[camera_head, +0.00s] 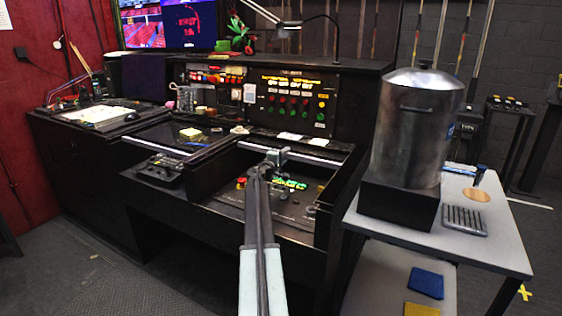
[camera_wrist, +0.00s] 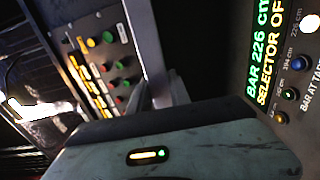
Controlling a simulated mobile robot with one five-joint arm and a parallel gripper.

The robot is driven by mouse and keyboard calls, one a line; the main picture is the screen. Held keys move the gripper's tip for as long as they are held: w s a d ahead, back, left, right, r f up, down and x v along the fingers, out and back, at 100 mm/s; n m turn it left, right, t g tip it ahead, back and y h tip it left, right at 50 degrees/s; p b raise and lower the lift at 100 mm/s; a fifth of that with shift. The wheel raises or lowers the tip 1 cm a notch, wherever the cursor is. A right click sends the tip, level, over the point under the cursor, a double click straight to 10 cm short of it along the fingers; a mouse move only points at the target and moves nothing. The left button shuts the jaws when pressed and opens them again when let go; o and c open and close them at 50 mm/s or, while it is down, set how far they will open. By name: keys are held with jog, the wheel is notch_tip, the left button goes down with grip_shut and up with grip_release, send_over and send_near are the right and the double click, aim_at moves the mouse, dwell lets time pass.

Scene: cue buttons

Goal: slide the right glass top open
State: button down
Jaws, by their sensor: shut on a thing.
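The right glass top (camera_head: 318,160) shows as a pale front strip across the right bay of the black console, at the rear of the exposed recess. My gripper (camera_head: 277,157) is at the middle of this strip and is shut on it. In front of the strip, the recess with coloured buttons and a green-lit display (camera_head: 289,184) lies uncovered. In the wrist view, my gripper's grey body fills the bottom, and the display (camera_wrist: 268,60) shows at the right. The exact contact of the fingers is hidden.
The left glass top (camera_head: 155,147) has a similar pale strip on the left bay. An upright panel (camera_head: 292,100) with coloured buttons stands behind. A large metal pot (camera_head: 415,130) stands on a black block on the white side table (camera_head: 500,232) at right.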

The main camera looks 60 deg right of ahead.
jog(key=shift+s+d, duration=0.2)
jog(key=shift+d, duration=0.4)
jog(key=shift+s+d, duration=0.2)
jog(key=shift+d, duration=0.4)
jog(key=c, duration=1.2)
grip_release()
jog(key=shift+w, duration=0.25)
jog(key=shift+a, duration=0.1)
jog(key=a, duration=0.7)
jog(key=shift+a, duration=0.15)
jog(key=shift+w+a, duration=0.15)
jog(key=shift+a, duration=0.05)
jog(key=shift+a, duration=0.1)
